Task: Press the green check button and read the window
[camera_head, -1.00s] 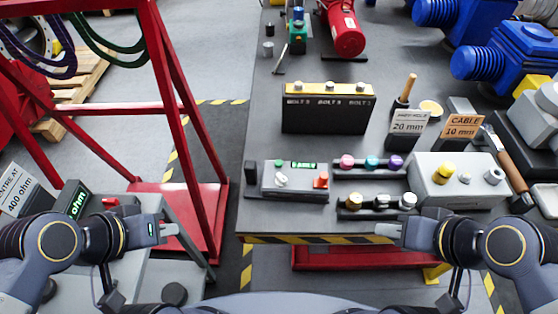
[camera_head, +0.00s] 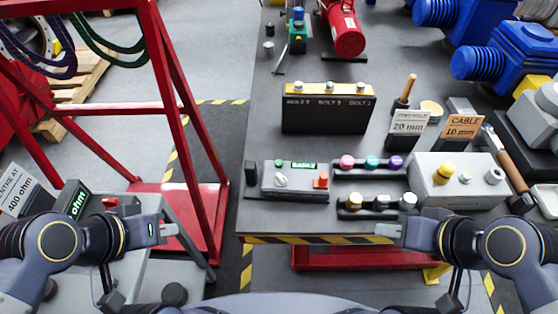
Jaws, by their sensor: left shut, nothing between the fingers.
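A grey box (camera_head: 296,187) stands near the front left of the dark bench. On its top are a small green button (camera_head: 279,163), a small green-lit window (camera_head: 304,165), a white knob (camera_head: 281,181) and a red-orange part (camera_head: 321,181). The window's tiny lettering looks like "CABLE", but I cannot read it surely. My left gripper (camera_head: 170,230) is shut and empty, left of the bench and well apart from the box. My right gripper (camera_head: 387,230) is at the bench's front edge, apart from the box; its jaw state is unclear.
Racks of coloured knobs (camera_head: 371,162) stand right of the box. A black block labelled with bolts (camera_head: 325,114) is behind it. A grey box with a yellow knob (camera_head: 455,190) is further right. A red frame (camera_head: 186,100) rises left of the bench. A green-lit "ohm" display (camera_head: 78,203) is at left.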

